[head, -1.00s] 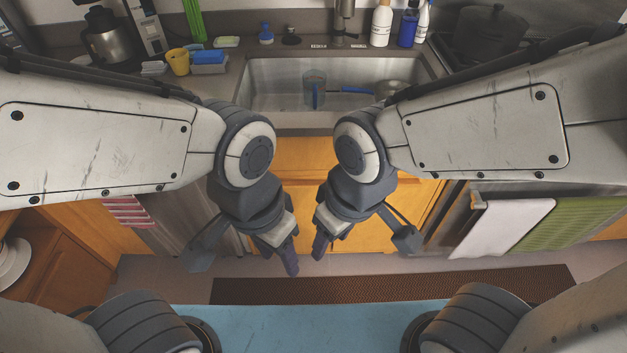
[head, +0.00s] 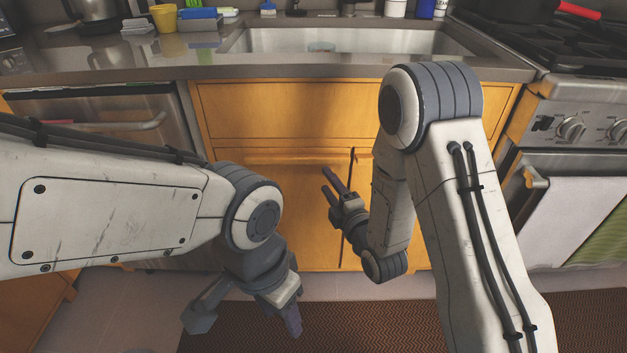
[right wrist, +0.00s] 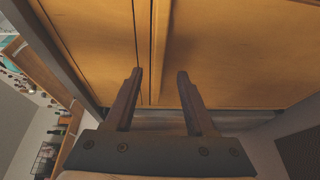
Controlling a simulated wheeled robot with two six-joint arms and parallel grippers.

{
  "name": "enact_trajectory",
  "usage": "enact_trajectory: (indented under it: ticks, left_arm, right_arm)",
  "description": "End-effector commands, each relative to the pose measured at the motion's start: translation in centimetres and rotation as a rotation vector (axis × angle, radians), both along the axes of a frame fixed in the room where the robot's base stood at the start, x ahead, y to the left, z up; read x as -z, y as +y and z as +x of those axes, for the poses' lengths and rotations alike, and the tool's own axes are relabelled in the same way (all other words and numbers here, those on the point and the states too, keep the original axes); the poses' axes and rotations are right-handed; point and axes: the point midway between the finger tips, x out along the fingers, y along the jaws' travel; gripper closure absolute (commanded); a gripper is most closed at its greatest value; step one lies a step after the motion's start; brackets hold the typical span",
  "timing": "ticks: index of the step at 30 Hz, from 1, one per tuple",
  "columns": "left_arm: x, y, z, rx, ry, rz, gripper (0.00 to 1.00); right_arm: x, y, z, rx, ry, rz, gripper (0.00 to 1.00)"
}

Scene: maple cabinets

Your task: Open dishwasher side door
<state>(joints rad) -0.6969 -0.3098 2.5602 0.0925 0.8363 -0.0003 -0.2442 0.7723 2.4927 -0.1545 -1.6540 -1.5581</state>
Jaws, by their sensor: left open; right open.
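The dishwasher (head: 160,104) is the stainless front left of the sink cabinet. Its door is shut, and a horizontal bar handle (head: 130,126) runs near its top. My left arm hides much of its lower front. My left gripper (head: 293,325) hangs low at the centre, pointing down, open and empty, apart from the dishwasher. My right gripper (head: 330,182) is open and empty in front of the wooden cabinet doors under the sink. In the right wrist view its two fingers (right wrist: 158,78) are spread before the wood, with nothing between them.
The sink cabinet (head: 270,110) has a vertical handle (head: 350,170) near my right gripper. A stove with an oven (head: 590,125) stands at the right, with towels (head: 570,215) on its front. A brown mat (head: 390,325) lies on the floor. The counter edge (head: 300,73) runs above the cabinets.

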Motion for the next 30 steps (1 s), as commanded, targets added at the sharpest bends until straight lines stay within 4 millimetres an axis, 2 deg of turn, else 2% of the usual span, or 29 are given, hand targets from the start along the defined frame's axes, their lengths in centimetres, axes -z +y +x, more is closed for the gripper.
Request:
enact_trajectory:
  ticks: [1,5,15,21,30]
  left_arm:
    - [0.7,0.0,0.0,0.0,-0.001,-0.001,0.5]
    - [0.7,0.0,0.0,0.0,-0.001,-0.001,0.5]
    - [1.3,0.0,0.0,0.0,-0.001,-0.001,0.5]
    - [1.6,0.0,0.0,0.0,-0.001,-0.001,0.5]
    - [1.7,0.0,0.0,0.0,-0.001,-0.001,0.5]
  right_arm:
    - [0.7,-0.2,0.0,0.003,-0.024,-0.008,0.45]
    - [0.4,-0.1,0.7,0.004,-0.053,-0.016,0.45]
    - [0.4,2.3,6.2,0.003,-0.052,-0.014,0.45]
    - [0.4,3.3,8.8,0.005,-0.051,-0.015,0.45]
    - [0.3,3.6,9.7,0.005,-0.047,-0.015,0.45]
